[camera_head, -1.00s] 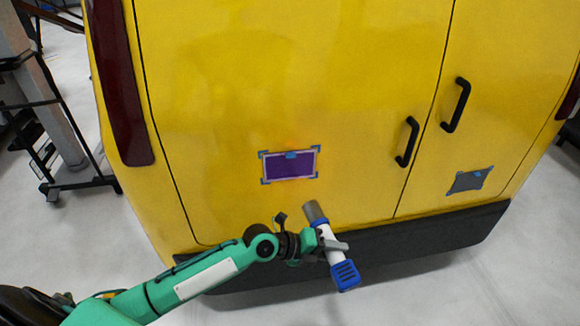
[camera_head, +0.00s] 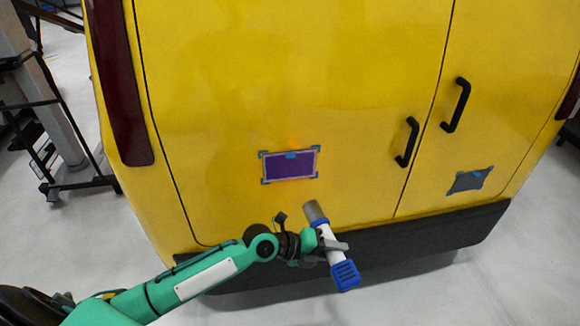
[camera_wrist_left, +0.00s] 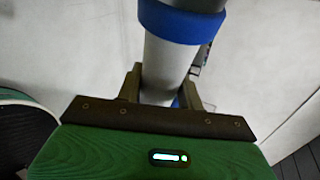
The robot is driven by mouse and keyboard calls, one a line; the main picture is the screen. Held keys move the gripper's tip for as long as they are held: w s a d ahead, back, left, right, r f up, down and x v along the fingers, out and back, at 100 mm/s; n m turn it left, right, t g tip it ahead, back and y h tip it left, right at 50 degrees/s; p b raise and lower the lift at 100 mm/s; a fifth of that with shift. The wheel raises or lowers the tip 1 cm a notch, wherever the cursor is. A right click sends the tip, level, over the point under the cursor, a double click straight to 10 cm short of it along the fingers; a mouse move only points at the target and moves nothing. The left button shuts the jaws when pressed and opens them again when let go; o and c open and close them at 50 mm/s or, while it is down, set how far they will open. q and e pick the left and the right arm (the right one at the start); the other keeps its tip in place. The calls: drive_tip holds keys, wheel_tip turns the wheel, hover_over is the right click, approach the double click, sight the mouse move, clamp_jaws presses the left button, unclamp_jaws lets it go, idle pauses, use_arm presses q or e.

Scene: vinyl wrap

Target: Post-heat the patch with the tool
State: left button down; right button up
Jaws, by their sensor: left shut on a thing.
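A purple patch (camera_head: 290,166) with blue corner marks and a small blue tab at its top sits on the yellow van's left rear door. A faint orange glow shows at its top edge. My left gripper (camera_head: 334,245) is shut on the heat tool (camera_head: 326,233), a white cylinder with a grey nozzle and a blue ribbed end. The nozzle points up toward the door, below and right of the patch, apart from it. In the left wrist view the fingers (camera_wrist_left: 160,90) grip the tool's white body (camera_wrist_left: 165,65) below a blue band. My right gripper is not in view.
A second, grey patch (camera_head: 470,180) with blue corners is on the right door. Black door handles (camera_head: 407,142) stand out near the seam. The dark bumper (camera_head: 420,237) runs below the doors. A black wheeled stand (camera_head: 55,150) is at the left.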

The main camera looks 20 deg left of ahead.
use_arm(q)
drive_tip(key=shift+r, duration=0.1)
drive_tip(key=s+d+p, duration=0.4)
drive_tip(key=s+d, duration=0.2)
drive_tip(key=s, duration=0.3)
drive_tip(key=s+d+p, duration=0.4)
drive_tip(key=s+d, duration=0.2)
drive_tip(key=s, duration=0.3)
drive_tip(key=shift+s, duration=0.15)
